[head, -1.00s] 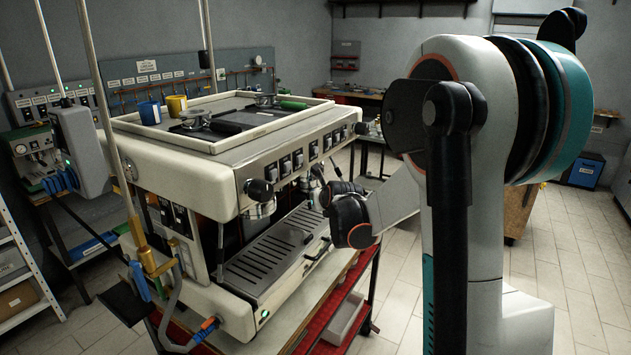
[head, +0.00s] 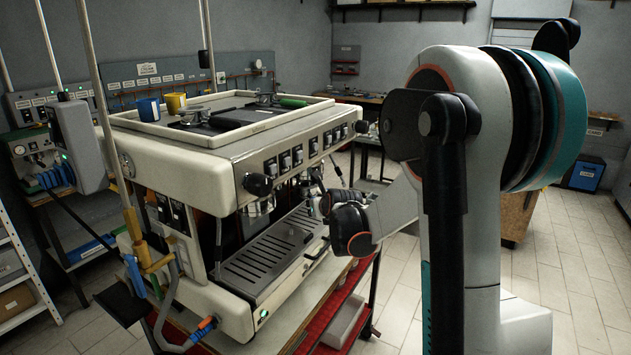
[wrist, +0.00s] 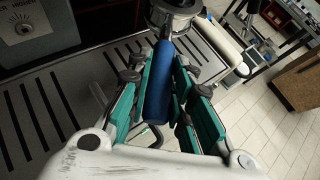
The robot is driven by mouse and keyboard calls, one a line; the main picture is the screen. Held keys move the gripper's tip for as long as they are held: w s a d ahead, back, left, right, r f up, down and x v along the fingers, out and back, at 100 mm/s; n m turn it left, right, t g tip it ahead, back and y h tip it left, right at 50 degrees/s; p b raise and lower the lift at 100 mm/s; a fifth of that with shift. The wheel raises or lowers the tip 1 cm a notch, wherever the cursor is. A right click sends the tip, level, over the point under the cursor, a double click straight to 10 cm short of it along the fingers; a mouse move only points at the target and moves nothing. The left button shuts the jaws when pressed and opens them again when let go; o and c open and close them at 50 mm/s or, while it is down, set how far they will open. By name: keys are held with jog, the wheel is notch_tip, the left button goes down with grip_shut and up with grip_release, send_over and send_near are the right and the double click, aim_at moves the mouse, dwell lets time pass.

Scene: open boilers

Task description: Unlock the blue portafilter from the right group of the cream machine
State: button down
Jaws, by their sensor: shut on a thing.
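The cream machine (head: 185,162) stands on a bench at the left of the head view, its front turned to the right. The blue portafilter's handle (wrist: 158,88) shows in the wrist view, running up to a metal head under a round group (wrist: 173,12). My gripper (wrist: 158,72) is shut on this handle, with teal-padded fingers on both sides of it. The joint between the portafilter and group is partly cut off by the frame's top, so I cannot tell whether it is locked. In the head view my own arm hides the handle and fingers.
A slotted drip tray (head: 262,255) lies below the groups. A blue cup (head: 149,109) and a yellow cup (head: 175,102) stand on the machine's top. A steam-side hose and brass fittings (head: 155,255) are at its left. Tiled floor (head: 400,290) is free at the right.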

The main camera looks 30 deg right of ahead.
dwell(0.3)
jog(key=s+a, duration=0.3)
jog(key=s, duration=0.8)
jog(key=shift+s, duration=0.35)
dwell(1.1)
